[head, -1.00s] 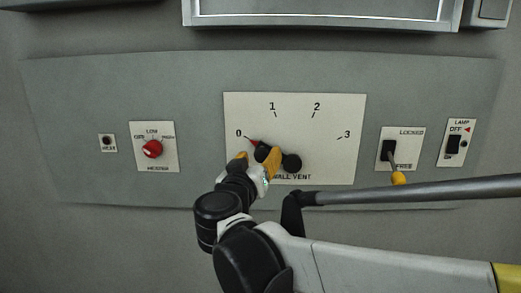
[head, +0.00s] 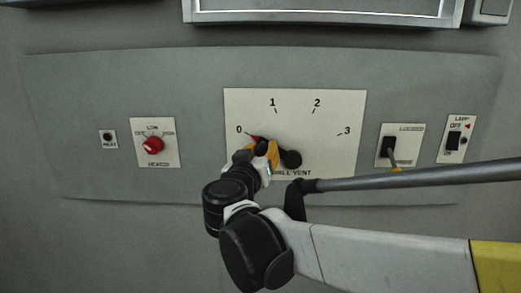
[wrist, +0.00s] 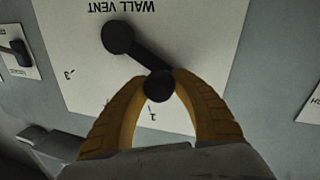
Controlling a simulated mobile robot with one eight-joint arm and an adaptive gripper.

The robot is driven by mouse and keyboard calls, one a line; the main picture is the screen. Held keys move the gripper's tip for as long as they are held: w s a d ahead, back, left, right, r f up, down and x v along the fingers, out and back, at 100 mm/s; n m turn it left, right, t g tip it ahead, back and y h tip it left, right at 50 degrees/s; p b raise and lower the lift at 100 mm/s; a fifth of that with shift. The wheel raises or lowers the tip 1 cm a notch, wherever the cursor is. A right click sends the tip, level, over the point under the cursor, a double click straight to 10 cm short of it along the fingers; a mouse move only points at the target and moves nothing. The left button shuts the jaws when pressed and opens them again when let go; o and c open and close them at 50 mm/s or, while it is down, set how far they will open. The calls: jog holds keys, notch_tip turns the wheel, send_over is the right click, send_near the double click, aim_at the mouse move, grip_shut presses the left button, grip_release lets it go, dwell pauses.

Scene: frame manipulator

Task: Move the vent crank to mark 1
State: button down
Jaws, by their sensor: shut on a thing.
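The wall vent plate (head: 330,115) is pale, with marks 0, 1, 2 and 3 in an arc. Its black crank has a round hub (head: 291,159) low on the plate and an arm reaching up-left to a black handle knob (head: 261,147). A red pointer (head: 254,138) shows by mark 0. My gripper (head: 260,155) is shut on the handle knob. In the wrist view, upside down, the yellow fingers close on both sides of the knob (wrist: 159,86), and the hub (wrist: 118,37) stands clear. The fingers hide part of the crank in the head view.
A red heater knob (head: 153,145) is at left, beside a small reset button (head: 108,140). The plate's upper part is clear.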

jog(key=d+r+m, duration=0.1)
jog(key=r+m+p, duration=0.1)
jog(key=m, duration=0.1)
jog(key=shift+d+r+g, duration=0.15)
jog(key=shift+d+g, duration=0.25)
jog(key=shift+d+r+m+y+p, duration=0.3)
jog(key=shift+d+r+m+p, duration=0.2)
jog(key=shift+d+m, duration=0.4)
jog(key=shift+d+r+m+g+y, duration=0.35)
jog(key=shift+d+m, duration=0.3)
jog(key=shift+m, duration=0.45)
jog(key=c, duration=1)
grip_release()
jog(key=shift+s, duration=0.1)
jog(key=v, duration=1.2)
jog(key=shift+f, duration=0.15)
